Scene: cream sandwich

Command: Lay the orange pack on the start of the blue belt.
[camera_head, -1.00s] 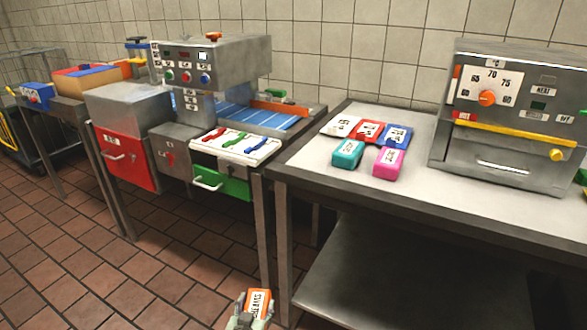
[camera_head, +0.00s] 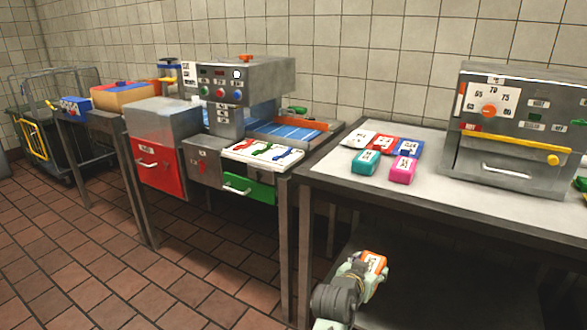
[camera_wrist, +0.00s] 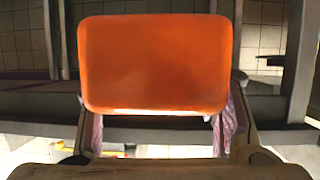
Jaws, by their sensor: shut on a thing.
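The orange pack (camera_head: 373,263) with a white label is in my gripper (camera_head: 366,272), low in front of the right table in the head view. In the wrist view the orange pack (camera_wrist: 155,64) fills the upper middle, and my gripper (camera_wrist: 160,130) is shut on it from both sides. The blue belt (camera_head: 292,133) runs through the grey machine at the middle of the head view. Its right end shows between low side rails, with an orange piece along the back. The pack is well apart from the belt, lower and to its right.
The right table (camera_head: 330,172) holds several coloured packs, among them a teal pack (camera_head: 363,162) and a pink pack (camera_head: 402,170), and a metal machine (camera_head: 520,130) with a dial. A white tray (camera_head: 262,152) with coloured handles and an open green drawer (camera_head: 250,189) stand before the belt.

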